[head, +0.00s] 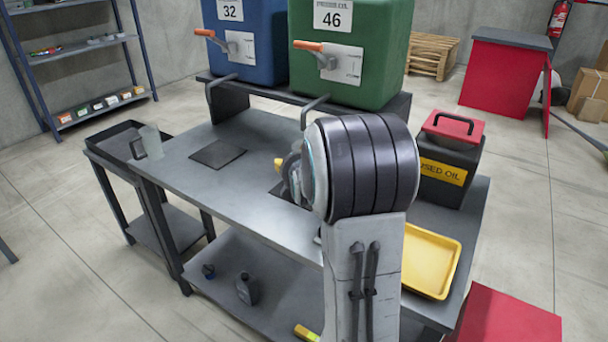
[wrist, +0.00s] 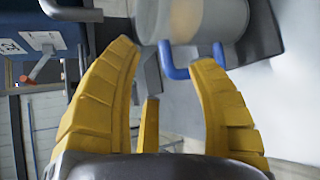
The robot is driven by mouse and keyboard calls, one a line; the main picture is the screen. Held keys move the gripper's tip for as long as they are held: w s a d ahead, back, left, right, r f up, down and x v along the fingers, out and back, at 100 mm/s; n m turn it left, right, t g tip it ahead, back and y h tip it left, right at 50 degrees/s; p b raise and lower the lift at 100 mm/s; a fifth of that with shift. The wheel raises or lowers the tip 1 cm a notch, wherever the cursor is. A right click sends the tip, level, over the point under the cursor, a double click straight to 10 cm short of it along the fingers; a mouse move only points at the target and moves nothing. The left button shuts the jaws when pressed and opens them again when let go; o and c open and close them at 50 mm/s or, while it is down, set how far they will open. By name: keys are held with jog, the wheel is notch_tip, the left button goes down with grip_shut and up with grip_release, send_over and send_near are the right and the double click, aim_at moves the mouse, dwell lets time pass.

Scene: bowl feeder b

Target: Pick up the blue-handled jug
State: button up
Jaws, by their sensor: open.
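The blue-handled jug (wrist: 220,20) has a clear greyish body and shows at the top of the wrist view, cut off by the picture edge. Its blue handle (wrist: 179,72) points toward my gripper (wrist: 166,56). The yellow fingers are open and apart, with the handle near and partly between their tips; I cannot tell whether they touch it. In the head view my arm hides most of this area, and only a yellow bit of my gripper (head: 278,163) shows. Another clear jug (head: 152,141) with a greyish handle stands at the left end of the bench.
The grey bench (head: 185,180) has a dark mat (head: 217,153) and free surface at left. A blue tank (head: 250,50) and a green tank (head: 360,70) with taps stand behind. A used-oil box (head: 445,178) and a yellow tray (head: 430,262) lie right of my arm.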

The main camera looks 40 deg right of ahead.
jog(key=shift+x, duration=2)
jog(key=shift+s+f, duration=0.1)
jog(key=shift+f, duration=0.05)
jog(key=shift+c, duration=0.2)
